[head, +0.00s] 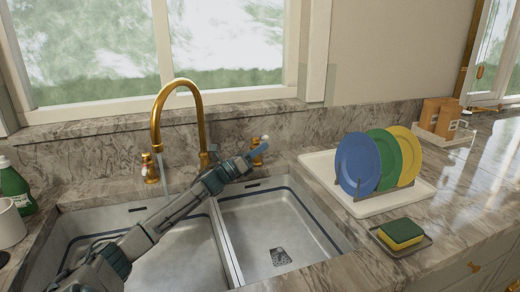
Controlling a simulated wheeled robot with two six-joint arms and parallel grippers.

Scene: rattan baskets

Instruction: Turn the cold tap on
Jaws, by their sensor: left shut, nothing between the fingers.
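A gold gooseneck faucet (203,115) stands behind the double sink, its spout over the left basin. A pale vertical streak like running water (165,181) shows below the spout. A gold tap handle (150,169) stands to the left of the faucet. A second gold handle (257,158) stands to the right and is partly hidden by my gripper. No hot or cold marking is readable. My left gripper (258,148) is shut and empty, its fingers at the right handle. I cannot tell whether they touch it. My right gripper is out of view.
Blue, green and yellow plates (354,163) stand in a rack on a white board (420,194) to the right. A sponge (401,232) lies on a small tray in front. A green bottle (14,188) and white cup (10,224) are at the left edge. The right basin (275,225) is clear.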

